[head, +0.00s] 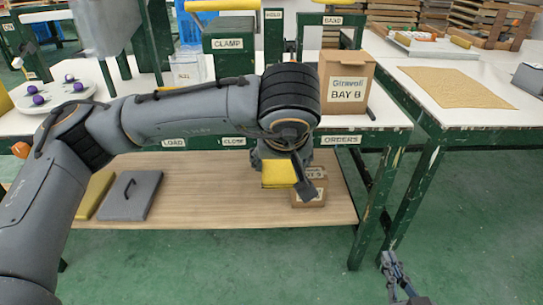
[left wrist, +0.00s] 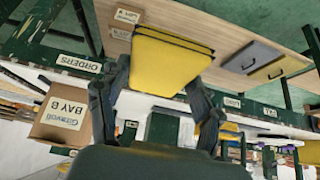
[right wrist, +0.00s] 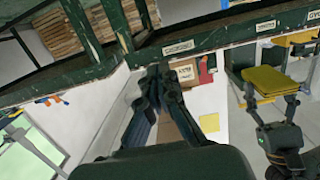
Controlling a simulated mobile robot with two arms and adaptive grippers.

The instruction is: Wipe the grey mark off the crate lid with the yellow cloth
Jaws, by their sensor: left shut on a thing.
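My left gripper (head: 290,165) is shut on the folded yellow cloth (head: 278,173) and holds it in front of the table, above the lower shelf. The cloth fills the space between the fingers in the left wrist view (left wrist: 165,62) and also shows in the right wrist view (right wrist: 271,81). My right gripper (head: 388,258) is low at the bottom right, over the floor, empty, its fingertips together. A flat grey panel with a black handle (head: 130,196) lies on the lower shelf. I cannot tell whether it is the crate lid. No grey mark is discernible.
A yellow panel (head: 92,195) lies beside the grey one. A small cardboard box (head: 309,196) stands on the shelf behind my left gripper. A BAY B box (head: 345,84) stands on the tabletop. A tan mat (head: 458,87) lies on the right table. The green floor in front is clear.

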